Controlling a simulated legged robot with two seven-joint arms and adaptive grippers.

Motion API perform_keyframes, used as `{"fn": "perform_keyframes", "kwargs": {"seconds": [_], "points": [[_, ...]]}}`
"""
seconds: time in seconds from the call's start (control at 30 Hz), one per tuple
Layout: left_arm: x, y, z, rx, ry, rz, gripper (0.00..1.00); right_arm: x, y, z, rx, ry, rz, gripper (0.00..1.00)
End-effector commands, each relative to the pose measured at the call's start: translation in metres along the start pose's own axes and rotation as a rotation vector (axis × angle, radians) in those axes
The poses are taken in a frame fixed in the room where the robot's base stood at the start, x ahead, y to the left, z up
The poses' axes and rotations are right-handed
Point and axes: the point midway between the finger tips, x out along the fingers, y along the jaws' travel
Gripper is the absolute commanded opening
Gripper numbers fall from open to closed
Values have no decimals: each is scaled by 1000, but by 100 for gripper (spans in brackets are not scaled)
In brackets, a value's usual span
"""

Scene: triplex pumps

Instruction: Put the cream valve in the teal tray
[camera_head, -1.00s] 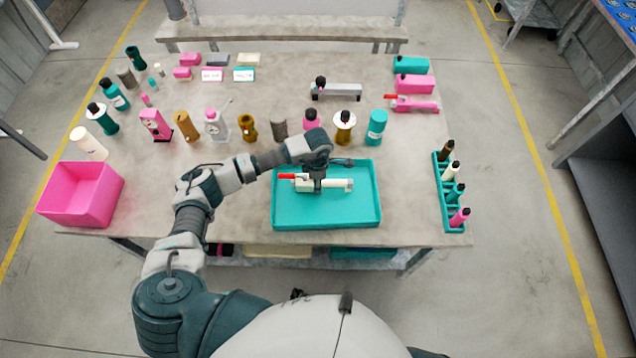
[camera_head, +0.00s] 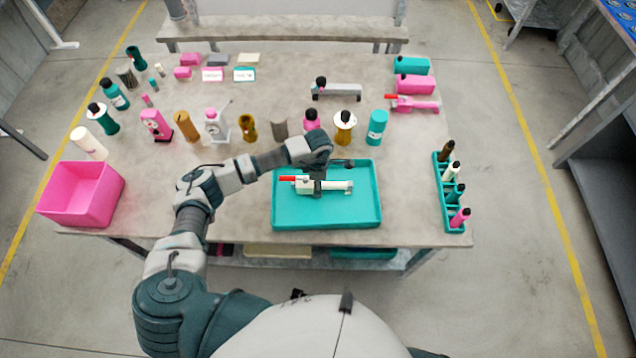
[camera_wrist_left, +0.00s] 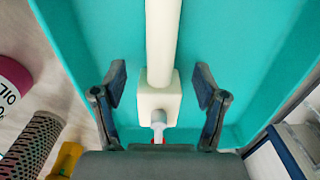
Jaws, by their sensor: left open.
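The cream valve (camera_head: 335,187), with a red handle (camera_head: 287,179) at its left end, lies in the teal tray (camera_head: 330,218) at the front middle of the table. In the left wrist view the cream valve (camera_wrist_left: 161,95) lies between the two fingers, with gaps on both sides, over the teal tray floor (camera_wrist_left: 225,45). My left gripper (camera_head: 318,184) is above the valve; its fingers (camera_wrist_left: 160,90) are spread and do not touch the valve. Most of the red handle is hidden in the wrist view. My right gripper is not in view.
A pink bin (camera_head: 80,195) stands at the table's left front. A teal rack (camera_head: 450,205) with several bottles stands on the right. Several bottles and containers stand behind the tray. A pink valve (camera_head: 412,104) lies at the back right. The table between bin and tray is clear.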

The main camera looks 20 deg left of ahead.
Motion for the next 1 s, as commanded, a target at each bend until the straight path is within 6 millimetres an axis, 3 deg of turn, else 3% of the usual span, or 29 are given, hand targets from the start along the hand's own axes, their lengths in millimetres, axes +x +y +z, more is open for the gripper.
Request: {"fn": "perform_keyframes", "kwargs": {"seconds": [0.3,0.5,1.0], "points": [[-71,1,0,2,-1,5,72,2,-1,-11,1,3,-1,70],[-102,0,0,1,0,2,72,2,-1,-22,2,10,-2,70],[-111,0,0,0,1,1,72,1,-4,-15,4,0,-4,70]]}}
